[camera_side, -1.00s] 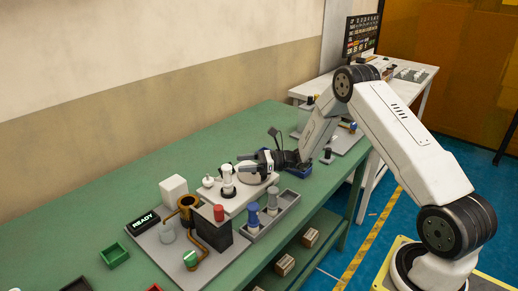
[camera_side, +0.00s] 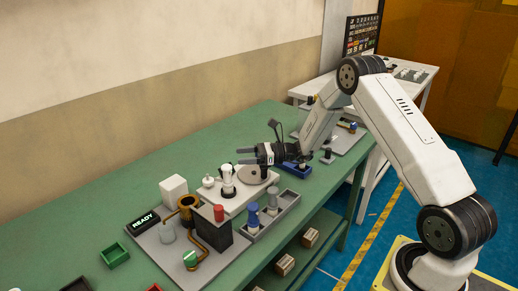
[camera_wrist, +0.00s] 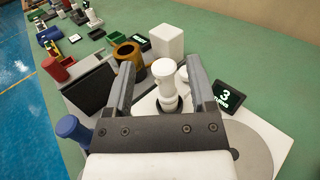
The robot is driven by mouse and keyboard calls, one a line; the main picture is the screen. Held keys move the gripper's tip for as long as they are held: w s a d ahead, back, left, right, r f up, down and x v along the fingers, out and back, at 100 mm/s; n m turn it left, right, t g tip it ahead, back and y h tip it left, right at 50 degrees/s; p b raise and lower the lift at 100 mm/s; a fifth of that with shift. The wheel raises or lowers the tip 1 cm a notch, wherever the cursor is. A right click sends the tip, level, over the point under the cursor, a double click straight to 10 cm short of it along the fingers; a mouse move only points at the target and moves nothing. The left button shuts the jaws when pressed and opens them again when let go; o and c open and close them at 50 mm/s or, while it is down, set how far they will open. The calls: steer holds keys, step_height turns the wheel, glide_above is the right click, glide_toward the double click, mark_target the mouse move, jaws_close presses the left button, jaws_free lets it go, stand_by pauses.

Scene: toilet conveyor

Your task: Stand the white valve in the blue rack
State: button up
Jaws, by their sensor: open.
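The white valve (camera_side: 227,180) stands upright on the white platform (camera_side: 238,204), with a dark ring low on its body. My gripper (camera_side: 241,156) is open and empty above and beside it. In the wrist view, the white valve (camera_wrist: 163,80) appears between the two open fingers, with space on both sides.
A smaller white piece (camera_side: 208,181) stands left of the valve.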

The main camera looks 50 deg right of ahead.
steer(key=s+a+n+g+h, duration=0.1)
steer(key=s+a+n+g, duration=0.2)
steer(key=s+a+n+g+h, duration=0.1)
steer(key=s+a+n+g, duration=0.2)
steer(key=s, duration=0.1)
steer(key=s+a+f+n+g+h, duration=0.1)
steer(key=s+a+n+g, duration=0.2)
steer(key=s+a, duration=0.1)
steer(key=shift+f, duration=0.1)
steer(key=s+d+r+n+h, duration=0.1)
steer(key=s+r+n+h, duration=0.1)
steer(key=s+n+h, duration=0.8)
steer(key=s+n, duration=0.4)
steer(key=n, duration=0.3)
steer(key=shift+d, duration=0.25)
steer(key=shift+o, duration=1.1)
steer(key=shift+w, duration=0.1)
steer(key=shift+o, duration=0.2)
steer(key=shift+f, duration=0.1)
